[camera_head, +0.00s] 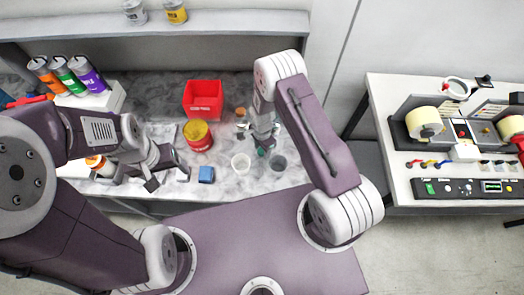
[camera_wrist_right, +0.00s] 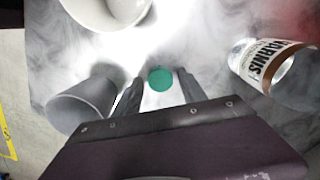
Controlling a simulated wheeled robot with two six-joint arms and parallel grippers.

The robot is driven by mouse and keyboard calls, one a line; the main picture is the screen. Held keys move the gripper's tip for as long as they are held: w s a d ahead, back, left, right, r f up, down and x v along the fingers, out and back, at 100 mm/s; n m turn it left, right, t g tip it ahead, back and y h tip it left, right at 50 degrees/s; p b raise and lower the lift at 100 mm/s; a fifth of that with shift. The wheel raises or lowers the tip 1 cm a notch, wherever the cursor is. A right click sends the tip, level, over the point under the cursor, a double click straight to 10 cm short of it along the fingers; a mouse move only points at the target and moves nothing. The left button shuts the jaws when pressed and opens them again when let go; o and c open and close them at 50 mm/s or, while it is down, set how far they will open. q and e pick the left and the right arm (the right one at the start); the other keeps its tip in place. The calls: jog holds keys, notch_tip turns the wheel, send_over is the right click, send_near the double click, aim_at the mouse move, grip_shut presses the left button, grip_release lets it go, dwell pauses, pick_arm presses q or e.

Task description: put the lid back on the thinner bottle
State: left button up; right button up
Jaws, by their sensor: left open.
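A small round green lid-like disc (camera_wrist_right: 160,79) shows between the fingers of my right gripper (camera_wrist_right: 158,92) in the wrist view, with a gap on each side. It is also a green spot (camera_head: 262,152) at that gripper's tip in the head view. Whether it lies on the table or on something is unclear. My right gripper (camera_head: 264,145) points down over the table. My left gripper (camera_head: 167,178) is open and empty near the table's front edge. I cannot surely identify the thinner bottle; a labelled container, its text partly reading "ARNIS" (camera_wrist_right: 272,62), stands beside the right gripper.
A white cup (camera_head: 241,163) and a grey cup (camera_head: 279,163) stand near the right gripper. A blue block (camera_head: 206,174), a red and yellow tin (camera_head: 197,136) and a red bin (camera_head: 203,98) are to its left. Several coloured bottles (camera_head: 68,76) stand at the back left.

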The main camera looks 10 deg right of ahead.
aim_at(262, 150)
grip_shut()
jog(key=shift+r+p, duration=0.3)
jog(key=shift+r, duration=0.05)
notch_tip(262, 150, up, 4)
jog(key=p, duration=0.3)
jog(key=shift+r, duration=0.2)
jog(key=s+d+r+p, duration=0.6)
jog(key=d, duration=0.4)
jog(key=shift+w, duration=0.1)
